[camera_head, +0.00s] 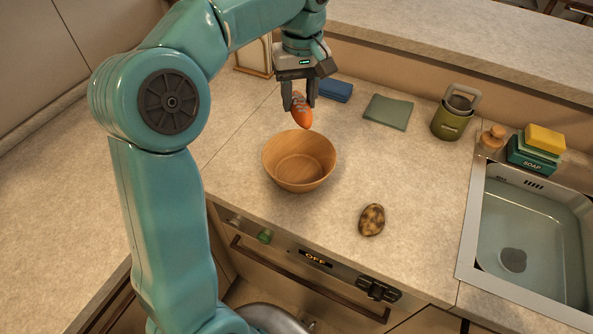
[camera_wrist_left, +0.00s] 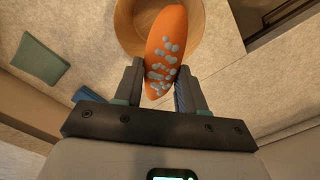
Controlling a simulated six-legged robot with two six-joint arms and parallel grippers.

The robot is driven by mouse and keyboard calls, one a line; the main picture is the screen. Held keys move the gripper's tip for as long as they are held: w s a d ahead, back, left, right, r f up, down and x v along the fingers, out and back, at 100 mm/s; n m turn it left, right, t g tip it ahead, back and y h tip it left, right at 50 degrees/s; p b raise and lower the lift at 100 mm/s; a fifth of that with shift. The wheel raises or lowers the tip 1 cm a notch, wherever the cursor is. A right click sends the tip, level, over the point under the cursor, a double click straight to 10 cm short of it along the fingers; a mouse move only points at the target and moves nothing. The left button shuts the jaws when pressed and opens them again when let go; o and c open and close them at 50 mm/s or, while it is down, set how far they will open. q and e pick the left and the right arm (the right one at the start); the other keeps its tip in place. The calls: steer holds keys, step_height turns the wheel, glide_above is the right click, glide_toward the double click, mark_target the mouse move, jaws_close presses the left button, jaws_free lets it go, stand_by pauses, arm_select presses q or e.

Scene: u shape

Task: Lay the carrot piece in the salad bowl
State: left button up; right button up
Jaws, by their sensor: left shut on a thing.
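The carrot piece (camera_head: 301,112) is orange with pale grey spots and hangs between the fingers of my left gripper (camera_head: 299,98). The left gripper is shut on it, and in the left wrist view the carrot (camera_wrist_left: 166,45) points away from the fingers (camera_wrist_left: 161,88). The wooden salad bowl (camera_head: 299,166) stands on the counter, and it looks empty. The carrot is above the counter, near the bowl's far rim in the head view. In the left wrist view part of the bowl (camera_wrist_left: 128,22) shows behind the carrot. My right gripper is not in view.
A brown potato (camera_head: 371,220) lies right of the bowl. A green cloth (camera_head: 388,112), a blue cloth (camera_head: 336,91) and a green canister (camera_head: 451,122) are behind. A sink (camera_head: 530,240) with a soap box (camera_head: 532,155) and yellow sponge (camera_head: 545,139) is at right.

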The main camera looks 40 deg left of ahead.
arm_select(q)
glide_above(298, 169)
step_height(298, 169, down, 14)
steer(key=shift+f+b, duration=0.25)
steer(key=shift+b, duration=0.15)
step_height(298, 169, down, 5)
steer(key=shift+r, duration=0.2)
